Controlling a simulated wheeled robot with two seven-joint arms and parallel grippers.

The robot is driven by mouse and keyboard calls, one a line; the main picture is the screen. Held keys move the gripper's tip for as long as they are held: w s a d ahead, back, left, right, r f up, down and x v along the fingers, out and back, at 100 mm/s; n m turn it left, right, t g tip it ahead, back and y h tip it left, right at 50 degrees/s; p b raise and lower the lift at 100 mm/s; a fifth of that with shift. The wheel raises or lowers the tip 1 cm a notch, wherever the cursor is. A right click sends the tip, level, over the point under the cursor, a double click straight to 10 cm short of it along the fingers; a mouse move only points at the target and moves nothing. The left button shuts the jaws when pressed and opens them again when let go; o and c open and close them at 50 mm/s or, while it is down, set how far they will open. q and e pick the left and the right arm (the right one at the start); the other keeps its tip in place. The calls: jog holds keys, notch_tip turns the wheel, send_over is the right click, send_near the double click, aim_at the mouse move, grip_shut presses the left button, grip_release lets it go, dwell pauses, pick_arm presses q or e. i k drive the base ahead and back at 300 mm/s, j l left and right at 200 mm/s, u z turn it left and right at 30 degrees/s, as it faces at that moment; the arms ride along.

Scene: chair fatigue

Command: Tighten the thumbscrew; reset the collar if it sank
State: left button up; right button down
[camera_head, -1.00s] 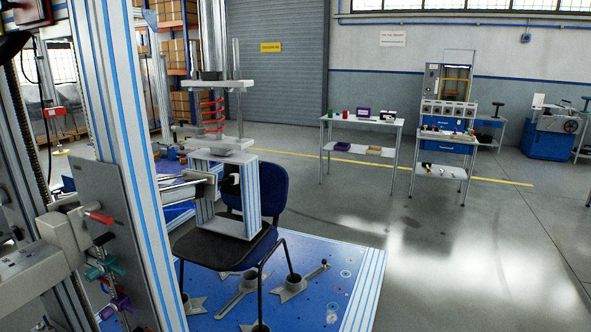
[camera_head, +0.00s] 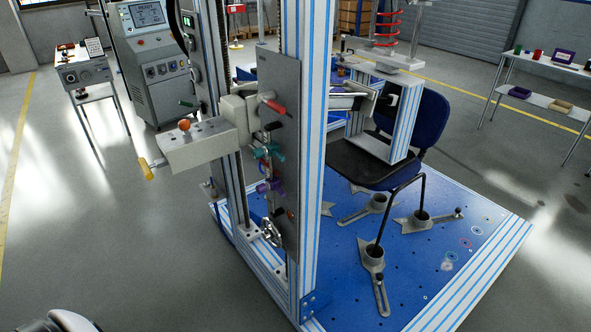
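The chair test rig stands in the middle, with an aluminium upright (camera_head: 312,150) and a grey plate (camera_head: 279,90) on it. A red handle (camera_head: 273,106) sticks out at the plate. Below it, a teal part (camera_head: 268,151) and a purple part (camera_head: 269,187) sit on a thin vertical rod. I cannot tell which part is the thumbscrew or the collar, nor whether either is loose or sunk. Neither gripper is in view.
A chair with a black seat (camera_head: 365,165) and blue back (camera_head: 427,120) stands on the blue base (camera_head: 340,262), its legs in metal holders. A grey control cabinet (camera_head: 158,75) and small table (camera_head: 88,85) stand behind left. Floor (camera_head: 120,240) left of the rig is clear.

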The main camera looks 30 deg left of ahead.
aim_at(260, 190)
jog(key=u, duration=1.25)
jog(key=z, duration=0.55)
jog(key=i+j+z, duration=0.15)
jog(key=j+z, duration=0.25)
jog(key=i+j+z, duration=0.1)
jog(key=z, duration=0.35)
jog(key=j+z, duration=0.85)
jog(key=l, duration=0.15)
